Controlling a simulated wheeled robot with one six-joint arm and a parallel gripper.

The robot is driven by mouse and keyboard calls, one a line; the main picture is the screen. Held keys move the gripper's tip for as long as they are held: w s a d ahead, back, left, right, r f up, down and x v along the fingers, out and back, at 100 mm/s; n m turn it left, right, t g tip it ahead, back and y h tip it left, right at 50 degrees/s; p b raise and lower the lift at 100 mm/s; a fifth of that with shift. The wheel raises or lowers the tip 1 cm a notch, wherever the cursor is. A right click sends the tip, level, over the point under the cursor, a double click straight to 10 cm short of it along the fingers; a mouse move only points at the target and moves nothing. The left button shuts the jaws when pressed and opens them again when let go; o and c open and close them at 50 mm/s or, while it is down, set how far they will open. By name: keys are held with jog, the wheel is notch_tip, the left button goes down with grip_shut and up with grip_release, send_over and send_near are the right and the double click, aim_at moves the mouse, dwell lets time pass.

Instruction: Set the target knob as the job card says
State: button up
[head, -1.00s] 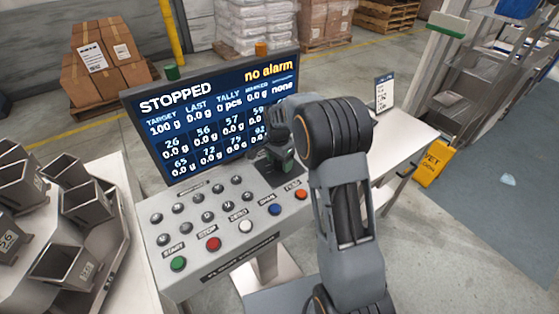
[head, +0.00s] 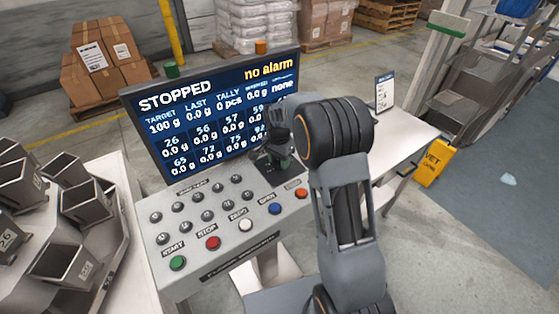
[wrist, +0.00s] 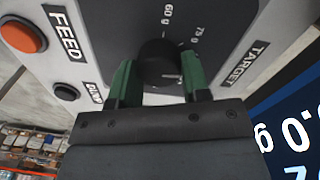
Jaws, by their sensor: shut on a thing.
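The target knob (wrist: 158,60) is dark and round, on a grey panel beside the TARGET label (wrist: 243,63) in the wrist view. Its scale shows 60 g and 75 g; other marks are hidden. My gripper (wrist: 160,77) has its green fingers on either side of the knob, shut on it. In the head view my gripper (head: 279,152) is at the console's right side and hides the knob. The screen (head: 215,115) reads STOPPED, target 100 g, no alarm. The job card (head: 384,93) may be the small upright card at the right; its text is too small to read.
The console (head: 270,228) carries small dark buttons, a green START button (head: 178,263), a red STOP button (head: 213,243), and white, blue and orange buttons. The orange FEED button (wrist: 22,36) is close to my gripper. Metal hoppers (head: 65,265) stand at the left.

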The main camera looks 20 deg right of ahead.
aim_at(277, 162)
jog(key=n+b, duration=0.1)
jog(key=n, duration=0.3)
jog(key=n+b, duration=0.1)
jog(key=n, duration=0.3)
jog(key=shift+a, duration=0.1)
jog(key=n+b, duration=0.1)
jog(key=n, duration=0.3)
jog(key=shift+t, duration=0.3)
jog(key=shift+a+n+b, duration=0.1)
jog(key=shift+n+b, duration=0.2)
jog(key=shift+n, duration=1.9)
jog(key=o, duration=0.9)
jog(key=r, duration=0.9)
jog(key=r+b, duration=0.1)
jog(key=r, duration=0.4)
jog(key=shift+s+a, duration=0.2)
jog(key=shift+a, duration=0.15)
jog(key=shift+f, duration=0.1)
